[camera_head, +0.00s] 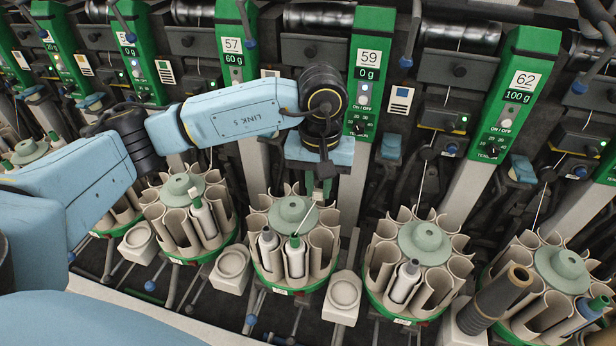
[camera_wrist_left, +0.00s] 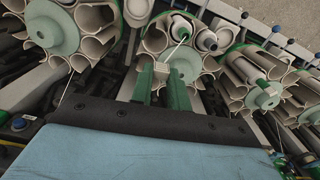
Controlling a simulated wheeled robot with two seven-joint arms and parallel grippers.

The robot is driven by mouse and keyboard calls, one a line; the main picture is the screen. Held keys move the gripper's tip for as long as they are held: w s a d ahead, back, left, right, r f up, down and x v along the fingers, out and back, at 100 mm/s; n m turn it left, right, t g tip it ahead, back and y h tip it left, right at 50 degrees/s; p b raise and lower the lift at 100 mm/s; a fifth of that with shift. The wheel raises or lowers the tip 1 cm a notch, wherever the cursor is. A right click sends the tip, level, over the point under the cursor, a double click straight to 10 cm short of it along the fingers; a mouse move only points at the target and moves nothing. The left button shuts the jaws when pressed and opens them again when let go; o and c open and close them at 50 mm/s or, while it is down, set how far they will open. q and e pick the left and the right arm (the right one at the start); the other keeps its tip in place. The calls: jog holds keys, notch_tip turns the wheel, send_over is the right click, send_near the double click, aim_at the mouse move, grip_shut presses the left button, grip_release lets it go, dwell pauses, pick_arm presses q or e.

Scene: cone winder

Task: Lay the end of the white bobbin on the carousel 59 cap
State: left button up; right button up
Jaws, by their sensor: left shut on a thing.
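My left gripper (camera_head: 318,192) reaches down over the carousel below and left of the 59 panel (camera_head: 367,75). Its green fingers also show in the wrist view (camera_wrist_left: 161,76), shut on the white thread end. The taut thread (camera_head: 307,219) slants from the fingers down to a white bobbin (camera_head: 295,260) with a green top, upright in a front pocket. The pale green cap (camera_head: 291,211) is the carousel's raised centre; the fingers are above its right side, apparently apart from it. In the wrist view the cap (camera_wrist_left: 154,41) is partly hidden behind the fingers. My right gripper is not in view.
A second white bobbin (camera_head: 268,241) stands left of the threaded one. Neighbouring carousels (camera_head: 189,191) (camera_head: 420,240) flank this one closely. A dark tapered tube (camera_head: 495,300) leans at lower right. Empty round-topped holders (camera_head: 344,292) stand between carousels. Winder panels rise behind.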

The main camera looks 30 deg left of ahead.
pick_arm(q)
jog(key=w+a+n+p, duration=0.1)
jog(key=w+n+p, duration=0.1)
jog(key=n, duration=0.6)
jog(key=n+p, duration=0.7)
jog(key=n, duration=1.7)
send_near(292, 206)
jog(key=shift+w+d+f, duration=0.15)
jog(key=shift+d, duration=0.5)
jog(key=n, duration=0.1)
jog(key=a+f+n, duration=0.1)
jog(key=shift+s+f+n, duration=0.1)
jog(key=shift+s+n, duration=0.1)
jog(key=shift+n, duration=0.2)
notch_tip(292, 206, down, 4)
jog(key=b, duration=0.3)
jog(key=shift+a, duration=0.1)
jog(key=shift+f+b, duration=0.35)
jog(key=shift+f, duration=0.1)
jog(key=o, duration=1.2)
